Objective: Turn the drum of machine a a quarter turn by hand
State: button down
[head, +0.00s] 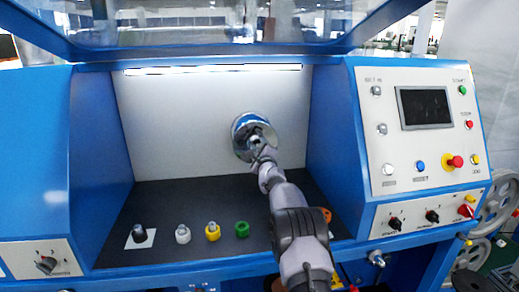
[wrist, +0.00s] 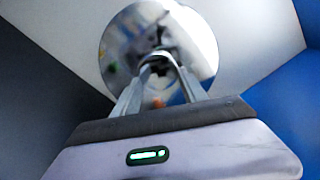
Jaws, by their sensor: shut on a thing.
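The drum (head: 241,132) is a shiny, mirror-like metal disc on the white back wall of the blue machine's recess. It also shows in the wrist view (wrist: 125,45), filling the upper middle. My gripper (head: 258,143) reaches up to the drum's front. In the wrist view my gripper's fingers (wrist: 160,62) converge at the disc's middle and are shut on a small part at its centre. That part is mostly hidden by the fingertips and looks dark and blurred.
On the dark recess floor stand a black piece (head: 139,233) on a white square, a white one (head: 182,234), a yellow one (head: 212,231) and a green one (head: 242,229). An orange piece (head: 326,215) is partly behind my arm. A control panel (head: 424,130) with a screen is at right.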

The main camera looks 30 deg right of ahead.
jog(key=m, duration=0.4)
jog(key=shift+a+r+m, duration=0.1)
jog(key=shift+a+m, duration=0.1)
jog(key=shift+m, duration=0.5)
jog(key=c, duration=0.9)
grip_release()
jog(key=shift+w, duration=0.1)
jog(key=shift+o, duration=1.4)
jog(key=shift+f, duration=0.2)
jog(key=p+v, duration=0.1)
jog(key=v, duration=1.6)
